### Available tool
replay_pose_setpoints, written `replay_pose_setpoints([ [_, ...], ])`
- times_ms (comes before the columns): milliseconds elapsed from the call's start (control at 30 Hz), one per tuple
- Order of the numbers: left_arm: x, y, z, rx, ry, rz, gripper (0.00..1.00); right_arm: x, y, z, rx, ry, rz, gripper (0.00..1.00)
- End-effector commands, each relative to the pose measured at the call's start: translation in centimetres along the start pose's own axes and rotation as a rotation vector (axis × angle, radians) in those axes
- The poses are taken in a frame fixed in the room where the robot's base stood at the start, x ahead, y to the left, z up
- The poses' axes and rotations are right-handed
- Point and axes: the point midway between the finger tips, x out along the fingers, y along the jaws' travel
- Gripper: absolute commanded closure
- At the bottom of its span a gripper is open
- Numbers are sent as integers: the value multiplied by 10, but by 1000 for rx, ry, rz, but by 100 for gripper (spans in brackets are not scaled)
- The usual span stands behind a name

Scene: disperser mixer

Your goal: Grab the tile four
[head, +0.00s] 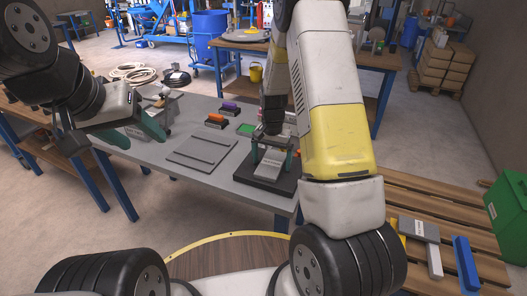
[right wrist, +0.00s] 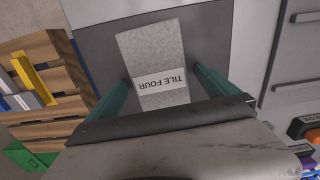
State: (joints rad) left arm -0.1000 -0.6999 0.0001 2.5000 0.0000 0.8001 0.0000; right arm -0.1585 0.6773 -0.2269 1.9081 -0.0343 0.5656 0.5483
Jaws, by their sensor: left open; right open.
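Tile four, a light grey speckled slab, lies on a dark square base (head: 253,181) on the grey table. In the right wrist view tile four (right wrist: 152,52) shows a white label reading "TILE FOUR", upside down. My right gripper (right wrist: 162,76) is open, with one green finger at each long side of the tile. In the head view the right gripper (head: 272,146) is above the base, partly hidden by my arm. My left gripper (head: 138,134) is open and empty above the table's left part.
A flat grey plate (head: 203,150) lies left of the base. Blocks with purple (head: 229,107) and orange (head: 215,121) tops stand behind it. A wooden pallet (head: 430,205) with several bars and a green box (head: 507,205) are at the right.

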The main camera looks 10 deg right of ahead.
Motion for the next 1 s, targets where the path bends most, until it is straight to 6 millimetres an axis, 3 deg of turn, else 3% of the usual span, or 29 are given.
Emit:
replay_pose_setpoints([
  [67, 0, 0, 0, 0, 0, 0, 44, 0, 0, 0, 0, 0, 0, 4],
  [533, 0, 0, 0, 0, 0, 0, 44, 0, 0, 0, 0, 0, 0, 96],
  [1000, 0, 0, 0, 0, 0, 0, 44, -13, -1, -1, -1, 3, -2, 97],
])
